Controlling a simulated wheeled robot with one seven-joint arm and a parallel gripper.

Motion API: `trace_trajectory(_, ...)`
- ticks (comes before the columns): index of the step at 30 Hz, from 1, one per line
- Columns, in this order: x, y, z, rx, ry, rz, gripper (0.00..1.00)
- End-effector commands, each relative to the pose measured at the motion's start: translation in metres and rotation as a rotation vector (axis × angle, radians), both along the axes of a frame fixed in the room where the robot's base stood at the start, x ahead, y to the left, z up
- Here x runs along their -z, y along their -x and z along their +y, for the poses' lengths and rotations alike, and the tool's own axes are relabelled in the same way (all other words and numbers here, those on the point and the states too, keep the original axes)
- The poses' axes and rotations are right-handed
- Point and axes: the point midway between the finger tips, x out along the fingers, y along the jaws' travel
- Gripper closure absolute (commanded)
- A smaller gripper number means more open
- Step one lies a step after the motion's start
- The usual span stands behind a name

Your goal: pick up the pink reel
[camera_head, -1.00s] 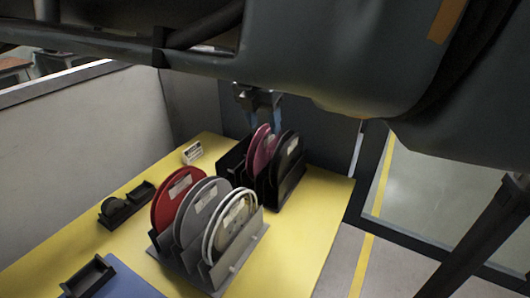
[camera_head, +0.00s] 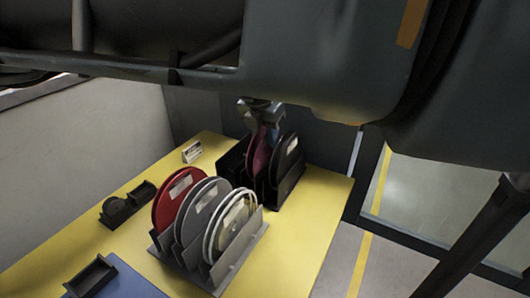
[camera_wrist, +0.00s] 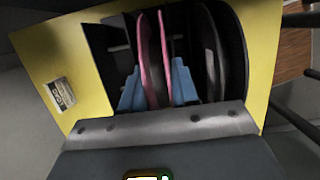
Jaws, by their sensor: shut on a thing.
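The pink reel (camera_head: 262,155) stands upright in the black rack (camera_head: 291,188) at the back of the yellow table. In the wrist view the pink reel (camera_wrist: 153,62) shows as two thin pink edges between my blue fingertips. My gripper (camera_wrist: 157,88) is shut on the pink reel from above. In the head view my gripper (camera_head: 263,128) comes down onto the top of the reel and partly hides it. The reel's lower part is hidden in the rack.
A black reel (camera_head: 287,155) stands just right of the pink one in the same rack. A grey rack (camera_head: 226,270) in front holds red, grey and white reels. A tape dispenser (camera_head: 116,210) and a small white sign (camera_head: 191,152) are at left. The table's (camera_head: 300,235) right side is clear.

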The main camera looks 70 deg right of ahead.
Motion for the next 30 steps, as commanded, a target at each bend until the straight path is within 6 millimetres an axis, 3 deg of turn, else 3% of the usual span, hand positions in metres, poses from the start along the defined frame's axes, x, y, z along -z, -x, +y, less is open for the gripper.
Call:
trace_trajectory(6, 0.0, 0.0, 0.0, 0.0, 0.0, 0.0, 0.99)
trace_trajectory(20, -0.001, 0.0, 0.0, 0.0, 0.0, -0.001, 1.0)
trace_trajectory(26, -0.021, -0.001, 0.0, 0.0, 0.001, -0.003, 1.0)
trace_trajectory(30, -0.049, -0.001, 0.0, -0.001, 0.002, -0.004, 1.0)
